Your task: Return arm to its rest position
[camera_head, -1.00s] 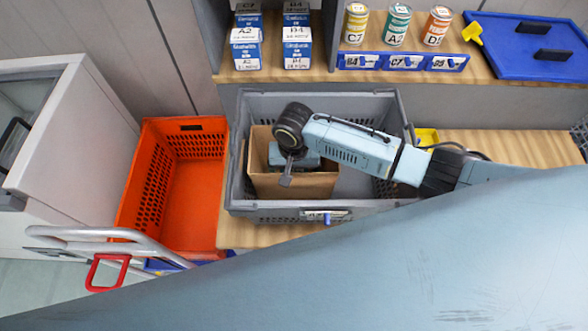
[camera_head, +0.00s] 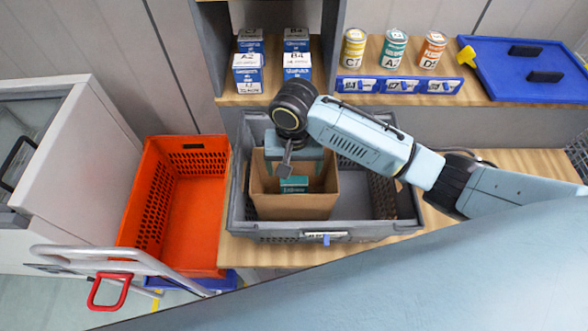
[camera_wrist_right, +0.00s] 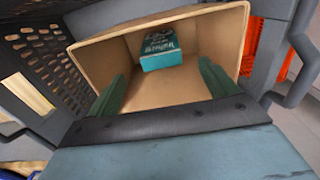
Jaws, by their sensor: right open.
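My right arm reaches in from the right, and my right gripper (camera_head: 292,172) points down at the brown cardboard box (camera_head: 292,206). In the right wrist view its two green fingers (camera_wrist_right: 163,92) are apart with nothing between them, at the mouth of the cardboard box (camera_wrist_right: 200,38). A teal carton (camera_head: 294,185) with white lettering lies inside the box. The same teal carton (camera_wrist_right: 160,49) shows beyond the fingers in the right wrist view, apart from them. The box stands in a grey tote (camera_head: 354,229). My left gripper is not in view.
An orange tote (camera_head: 200,215) stands left of the grey tote, beside a metal cart handle (camera_head: 120,258) with a red grip. A shelf behind holds blue-white boxes (camera_head: 297,58), several cans (camera_head: 394,49) and a blue lid (camera_head: 528,70). Grey tote walls surround the box.

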